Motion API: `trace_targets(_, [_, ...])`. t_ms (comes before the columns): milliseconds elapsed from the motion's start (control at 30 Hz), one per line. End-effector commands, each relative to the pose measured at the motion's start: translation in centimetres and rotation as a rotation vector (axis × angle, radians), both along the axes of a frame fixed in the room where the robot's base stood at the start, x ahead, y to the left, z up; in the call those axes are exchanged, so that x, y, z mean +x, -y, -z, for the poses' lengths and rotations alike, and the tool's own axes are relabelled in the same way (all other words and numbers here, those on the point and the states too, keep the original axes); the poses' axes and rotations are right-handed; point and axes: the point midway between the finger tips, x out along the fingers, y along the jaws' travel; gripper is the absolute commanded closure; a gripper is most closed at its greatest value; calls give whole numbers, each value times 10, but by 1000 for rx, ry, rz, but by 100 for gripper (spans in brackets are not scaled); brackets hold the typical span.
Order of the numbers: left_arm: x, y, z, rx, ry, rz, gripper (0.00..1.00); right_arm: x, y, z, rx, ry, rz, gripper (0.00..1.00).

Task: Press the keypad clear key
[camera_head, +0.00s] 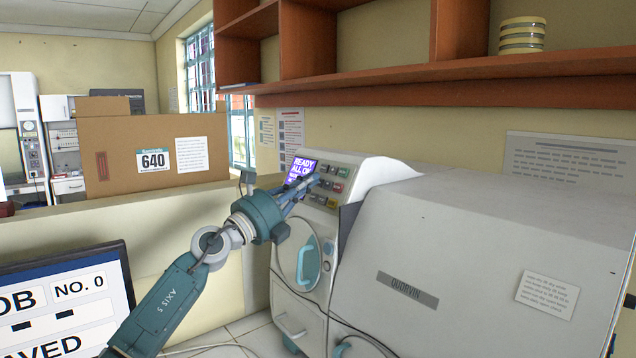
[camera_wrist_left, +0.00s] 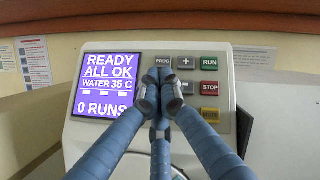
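The incubator's keypad (camera_head: 334,186) is on the sloped front panel, right of a purple screen (camera_head: 299,172). In the left wrist view the screen (camera_wrist_left: 107,86) reads READY, ALL OK, WATER 35 C, 0 RUNS. Keys there include PROG (camera_wrist_left: 163,61), plus (camera_wrist_left: 186,62), green RUN (camera_wrist_left: 209,63), red STOP (camera_wrist_left: 210,88) and a yellow key (camera_wrist_left: 210,115) whose label I cannot read surely. No key's label reads as clear. My left gripper (camera_head: 314,181) has its fingertips (camera_wrist_left: 163,77) together, empty, in front of the keypad's left column, covering keys below PROG. Contact cannot be told. My right gripper is out of view.
A large white machine (camera_head: 490,230) labelled QUORVIN stands right of the panel. An orange-brown shelf (camera_head: 420,92) hangs above. A monitor (camera_head: 70,300) is at lower left, and a cardboard box (camera_head: 130,160) stands behind the partition.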

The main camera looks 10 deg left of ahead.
Motion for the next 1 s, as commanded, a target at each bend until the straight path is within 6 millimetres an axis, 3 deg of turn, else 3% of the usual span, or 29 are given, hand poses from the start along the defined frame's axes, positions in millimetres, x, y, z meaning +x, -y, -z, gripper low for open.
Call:
trace_targets(200, [-8,-6,-6,1,-1,0,100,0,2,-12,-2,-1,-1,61])
trace_targets(567, [-10,-8,-6,0,-1,-1,100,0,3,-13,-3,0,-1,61])
trace_targets(1000, [-38,-31,-26,1,0,-1,100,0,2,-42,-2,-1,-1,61])
